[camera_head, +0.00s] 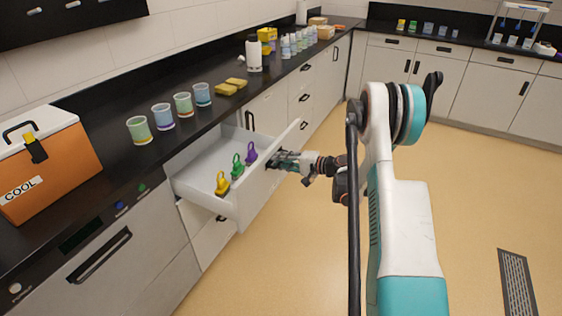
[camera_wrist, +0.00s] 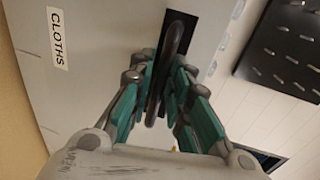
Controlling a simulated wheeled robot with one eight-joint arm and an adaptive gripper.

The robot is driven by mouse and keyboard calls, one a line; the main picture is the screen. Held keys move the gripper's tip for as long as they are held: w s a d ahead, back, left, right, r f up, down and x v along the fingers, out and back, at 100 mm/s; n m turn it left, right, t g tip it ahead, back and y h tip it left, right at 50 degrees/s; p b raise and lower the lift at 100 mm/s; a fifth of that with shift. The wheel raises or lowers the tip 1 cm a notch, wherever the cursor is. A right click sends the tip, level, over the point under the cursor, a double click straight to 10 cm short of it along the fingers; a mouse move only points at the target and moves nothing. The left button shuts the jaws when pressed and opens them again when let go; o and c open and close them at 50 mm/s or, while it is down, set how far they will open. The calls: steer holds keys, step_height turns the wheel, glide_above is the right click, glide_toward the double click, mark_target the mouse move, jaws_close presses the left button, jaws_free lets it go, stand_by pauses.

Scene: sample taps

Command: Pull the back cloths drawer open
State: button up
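The cloths drawer (camera_head: 258,192) stands far out from the left counter, with its white inside showing. A yellow (camera_head: 222,184), a green (camera_head: 237,167) and a purple (camera_head: 251,152) looped item stand in it. In the wrist view, the drawer front (camera_wrist: 95,30) bears a "CLOTHS" label (camera_wrist: 57,38). Its dark bar handle (camera_wrist: 172,45) lies between my fingers. My gripper (camera_head: 277,161) is at the drawer front, and in the wrist view my gripper (camera_wrist: 163,78) looks shut on the handle. The exact finger contact is partly hidden.
On the left counter are an orange cooler (camera_head: 60,165), several cups (camera_head: 163,117), yellow sponges (camera_head: 228,88) and a white bottle (camera_head: 253,54). Closed cabinets line the back wall. The floor (camera_head: 478,195) to the right is clear apart from a flat grate (camera_head: 516,285).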

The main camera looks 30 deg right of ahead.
steer(key=shift+s+d, duration=0.1)
steer(key=v, duration=1.1)
steer(key=shift+s+d, duration=0.2)
steer(key=shift+s, duration=0.1)
